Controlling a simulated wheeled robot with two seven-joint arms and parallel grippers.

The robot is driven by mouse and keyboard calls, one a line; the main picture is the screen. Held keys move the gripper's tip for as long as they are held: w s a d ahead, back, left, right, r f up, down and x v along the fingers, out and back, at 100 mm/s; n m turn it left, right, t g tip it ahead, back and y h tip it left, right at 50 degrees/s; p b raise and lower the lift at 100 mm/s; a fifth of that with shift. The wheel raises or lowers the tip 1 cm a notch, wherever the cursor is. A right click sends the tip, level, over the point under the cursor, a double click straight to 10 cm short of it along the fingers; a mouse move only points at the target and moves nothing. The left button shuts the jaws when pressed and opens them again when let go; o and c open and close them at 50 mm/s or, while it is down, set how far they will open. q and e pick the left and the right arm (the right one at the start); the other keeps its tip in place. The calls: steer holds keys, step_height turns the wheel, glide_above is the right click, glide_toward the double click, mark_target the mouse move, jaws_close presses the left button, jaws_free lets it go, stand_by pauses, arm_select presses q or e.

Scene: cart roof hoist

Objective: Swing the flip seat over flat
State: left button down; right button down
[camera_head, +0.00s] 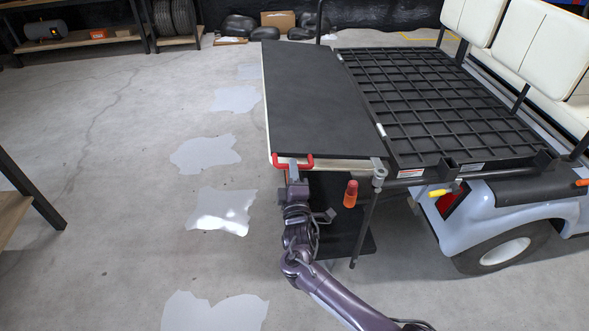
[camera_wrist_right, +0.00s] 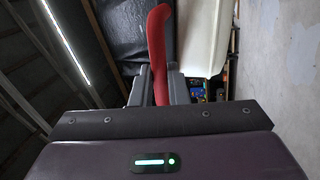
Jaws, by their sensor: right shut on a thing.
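The flip seat (camera_head: 312,95) shows in the head view as a long black panel with a pale edge, lying roughly level beside the cart's black grid deck (camera_head: 435,95). A red handle (camera_head: 307,160) sits on its near edge. My right gripper (camera_head: 292,172) is at that near edge, shut on the red handle. In the right wrist view the red handle (camera_wrist_right: 159,45) rises between the two grey fingers (camera_wrist_right: 158,88). The part between the fingers is partly hidden. My left gripper is not in view.
A red-orange knob (camera_head: 350,194) and a yellow grip (camera_head: 437,193) are near the cart's rear corner. The cart's wheel (camera_head: 505,250) is at the right. A shelf (camera_head: 20,205) stands at the left edge. The floor between the shelf and the cart is open.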

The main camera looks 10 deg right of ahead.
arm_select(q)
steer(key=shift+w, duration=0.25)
arm_select(e)
steer(key=shift+d+f, duration=0.15)
steer(key=shift+f, duration=0.15)
steer(key=c, duration=1.4)
jaws_free()
steer(key=shift+d, duration=0.1)
steer(key=shift+c, duration=0.2)
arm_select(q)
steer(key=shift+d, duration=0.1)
arm_select(e)
steer(key=shift+r, duration=0.1)
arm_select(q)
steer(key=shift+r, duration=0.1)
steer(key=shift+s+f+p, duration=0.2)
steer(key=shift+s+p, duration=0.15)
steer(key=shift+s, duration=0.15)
arm_select(e)
steer(key=v, duration=0.7)
steer(key=shift+s, duration=0.4)
